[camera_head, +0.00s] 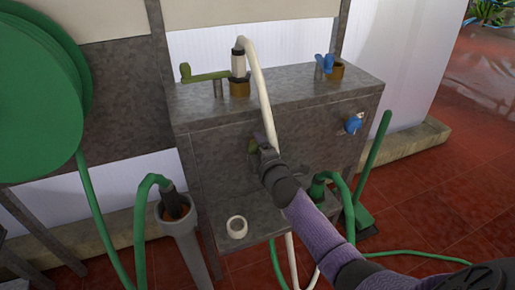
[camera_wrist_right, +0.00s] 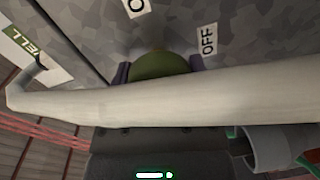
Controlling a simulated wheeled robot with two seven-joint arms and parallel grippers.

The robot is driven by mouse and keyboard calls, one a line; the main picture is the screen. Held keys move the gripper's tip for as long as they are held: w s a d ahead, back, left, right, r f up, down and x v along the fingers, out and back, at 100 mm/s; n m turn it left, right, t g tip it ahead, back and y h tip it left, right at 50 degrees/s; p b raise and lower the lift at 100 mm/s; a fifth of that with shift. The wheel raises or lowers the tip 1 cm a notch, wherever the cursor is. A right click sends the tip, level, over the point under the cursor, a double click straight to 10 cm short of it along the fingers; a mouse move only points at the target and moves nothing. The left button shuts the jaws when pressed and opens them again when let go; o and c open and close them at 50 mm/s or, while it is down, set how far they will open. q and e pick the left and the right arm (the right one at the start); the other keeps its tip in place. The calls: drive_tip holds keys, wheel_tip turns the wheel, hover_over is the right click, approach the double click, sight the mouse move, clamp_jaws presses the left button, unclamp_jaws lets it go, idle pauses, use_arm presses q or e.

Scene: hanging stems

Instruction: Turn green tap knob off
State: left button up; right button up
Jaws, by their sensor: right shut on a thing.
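The green tap knob (camera_head: 252,146) is on the front of the grey stone-like box (camera_head: 218,160), mostly hidden behind my gripper in the head view. My right gripper (camera_head: 262,147) reaches it from the front. In the right wrist view, the rounded green knob (camera_wrist_right: 160,66) sits between the two purple fingers of my gripper (camera_wrist_right: 160,72), one on each side, shut on it. An "OFF" label (camera_wrist_right: 209,40) is to the knob's right, and a second label, cut off, is above it. A pale hose crosses in front and hides the knob's lower part. My left gripper is out of view.
The white hose (camera_head: 262,85) runs from the box top down beside my right gripper. A green lever (camera_head: 205,76) and blue tap (camera_head: 324,65) stand on top; another blue tap (camera_head: 354,123) is on the front. A white ring (camera_head: 237,227) lies on the lower ledge.

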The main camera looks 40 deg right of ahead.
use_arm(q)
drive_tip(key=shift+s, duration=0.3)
use_arm(e)
drive_tip(key=shift+f, duration=0.2)
drive_tip(key=o, duration=1)
drive_tip(key=shift+o, duration=0.5)
drive_tip(key=shift+r, duration=0.1)
drive_tip(key=shift+s+a+r+p, duration=0.1)
drive_tip(key=shift+s+a+p, duration=0.05)
drive_tip(key=shift+s+p, duration=0.2)
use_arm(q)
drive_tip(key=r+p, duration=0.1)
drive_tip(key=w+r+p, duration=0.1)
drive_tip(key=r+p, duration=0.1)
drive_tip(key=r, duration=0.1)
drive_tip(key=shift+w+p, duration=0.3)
use_arm(e)
drive_tip(key=v, duration=0.9)
drive_tip(key=shift+s, duration=0.15)
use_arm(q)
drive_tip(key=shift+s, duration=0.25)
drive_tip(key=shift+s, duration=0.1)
